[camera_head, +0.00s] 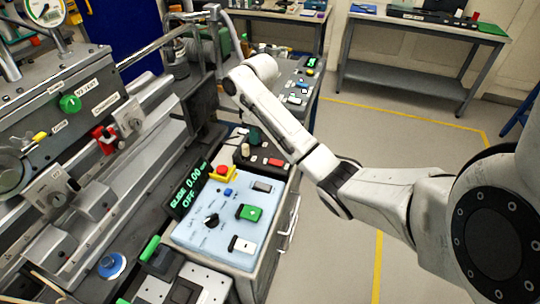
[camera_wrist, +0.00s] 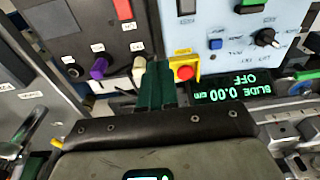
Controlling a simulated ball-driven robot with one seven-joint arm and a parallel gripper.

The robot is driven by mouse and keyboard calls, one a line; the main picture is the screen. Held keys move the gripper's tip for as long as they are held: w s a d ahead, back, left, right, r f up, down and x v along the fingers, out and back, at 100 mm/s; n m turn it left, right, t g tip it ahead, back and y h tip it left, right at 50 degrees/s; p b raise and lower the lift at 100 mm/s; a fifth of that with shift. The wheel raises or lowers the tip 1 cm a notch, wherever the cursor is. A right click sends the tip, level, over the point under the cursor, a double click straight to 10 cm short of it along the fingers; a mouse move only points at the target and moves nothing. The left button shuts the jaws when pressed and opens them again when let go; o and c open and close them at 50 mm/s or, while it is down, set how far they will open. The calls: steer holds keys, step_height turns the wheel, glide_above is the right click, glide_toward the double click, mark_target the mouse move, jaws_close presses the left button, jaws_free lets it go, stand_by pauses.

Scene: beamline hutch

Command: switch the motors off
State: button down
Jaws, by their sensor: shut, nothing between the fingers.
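The light blue control panel (camera_head: 205,238) shows in the head view, with a red emergency button (camera_head: 222,171) on a yellow base. It also bears a blue button (camera_head: 228,192), a black knob (camera_head: 211,220), a green switch (camera_head: 249,212) and a white switch (camera_head: 242,244). Its labels are too small to read. The black display (camera_head: 190,190) beside it reads "SLIDE 0.00" and "OFF". My gripper (camera_wrist: 157,66) is shut and empty, its dark green fingers together. In the wrist view the tips are between a whitish knob (camera_wrist: 139,68) and the red button (camera_wrist: 185,73); contact cannot be told.
A dark panel (camera_wrist: 75,45) beside the blue one carries a purple knob (camera_wrist: 99,68) and a red switch (camera_wrist: 123,9). The grey machine (camera_head: 100,165) stands to the left. Workbenches stand behind. Open floor (camera_head: 345,130) lies to the right.

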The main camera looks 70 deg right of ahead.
steer(key=r+g, duration=0.1)
steer(key=r, duration=0.1)
glide_above(272, 161)
steer(key=shift+s+d+f, duration=0.1)
steer(key=shift+d, duration=0.05)
step_height(272, 161, down, 12)
steer(key=shift+f+b, duration=0.15)
steer(key=shift+b, duration=0.5)
steer(key=shift+f, duration=0.85)
